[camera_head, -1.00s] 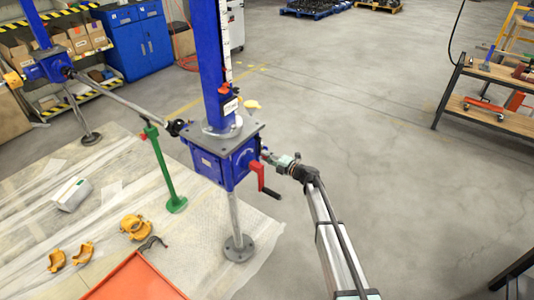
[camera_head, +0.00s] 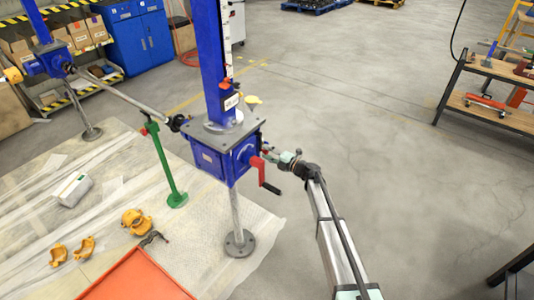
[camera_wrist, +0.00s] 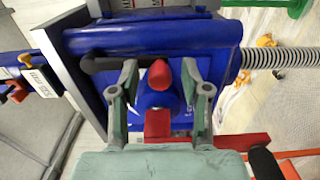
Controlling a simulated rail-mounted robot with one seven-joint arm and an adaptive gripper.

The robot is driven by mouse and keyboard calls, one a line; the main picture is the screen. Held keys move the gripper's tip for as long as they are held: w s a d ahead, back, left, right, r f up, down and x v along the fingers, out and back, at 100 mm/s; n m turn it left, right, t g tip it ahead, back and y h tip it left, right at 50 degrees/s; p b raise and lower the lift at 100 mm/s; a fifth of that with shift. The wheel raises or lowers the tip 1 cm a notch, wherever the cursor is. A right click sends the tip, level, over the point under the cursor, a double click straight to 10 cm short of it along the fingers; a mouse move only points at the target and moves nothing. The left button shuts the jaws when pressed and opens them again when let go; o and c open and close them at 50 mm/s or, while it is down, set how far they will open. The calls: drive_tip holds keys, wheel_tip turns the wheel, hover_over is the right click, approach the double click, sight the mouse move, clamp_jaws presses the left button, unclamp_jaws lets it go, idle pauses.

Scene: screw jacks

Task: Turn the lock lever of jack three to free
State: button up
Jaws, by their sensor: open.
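The near jack has a blue gearbox (camera_head: 210,160) under a grey top plate, with a blue column rising from it. A red crank (camera_head: 264,172) with a black handle hangs on its right face. In the wrist view, a red rounded lever or knob (camera_wrist: 160,75) stands out from the blue housing (camera_wrist: 150,38); I cannot tell for certain that it is the lock lever. My gripper (camera_wrist: 160,70) is open, with one finger on each side of this red part; contact is unclear. The crank (camera_wrist: 158,124) crosses below the fingers. In the head view my gripper (camera_head: 268,153) is at the gearbox's right side.
A green stand (camera_head: 165,170) is left of the jack. An orange-red tray (camera_head: 135,278), orange clamps (camera_head: 85,248) and a white box (camera_head: 73,190) lie on the sheeted floor. A shaft (camera_head: 120,92) runs to another jack. A workbench (camera_head: 490,90) stands right; the floor between is clear.

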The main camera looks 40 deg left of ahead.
drive_tip(key=d, duration=1.1)
drive_tip(key=shift+d, duration=0.3)
drive_tip(key=shift+w, duration=0.1)
